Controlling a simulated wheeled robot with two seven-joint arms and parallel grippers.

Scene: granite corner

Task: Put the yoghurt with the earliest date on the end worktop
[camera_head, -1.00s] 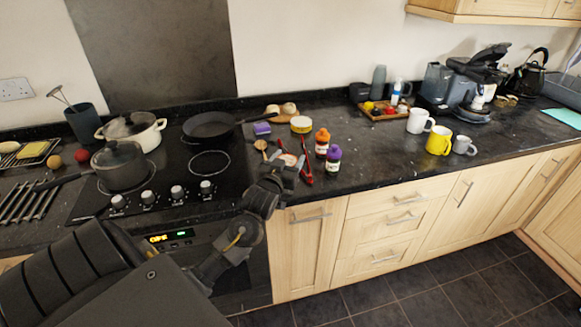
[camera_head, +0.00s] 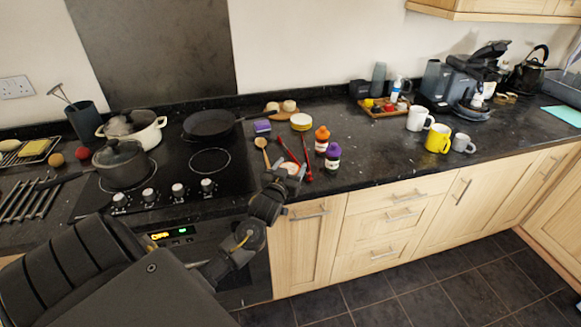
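No pot that I can surely name as a yoghurt shows, and no date is readable. Two small labelled bottles stand upright on the dark worktop (camera_head: 385,165): one with an orange cap (camera_head: 322,135), one with a purple cap (camera_head: 333,157). Whether these are the yoghurts I cannot tell. My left gripper (camera_head: 287,170) is at the worktop's front edge, left of the bottles and apart from them. Its fingers are small and overlap a pale patch, so their opening is unclear. My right gripper is not in view.
Red tongs (camera_head: 308,160) and a wooden spoon (camera_head: 263,147) lie near my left gripper. The hob with a dark saucepan (camera_head: 119,162) and frying pan (camera_head: 209,124) is left. A yellow mug (camera_head: 438,139) and other mugs stand right. Worktop between bottles and mugs is clear.

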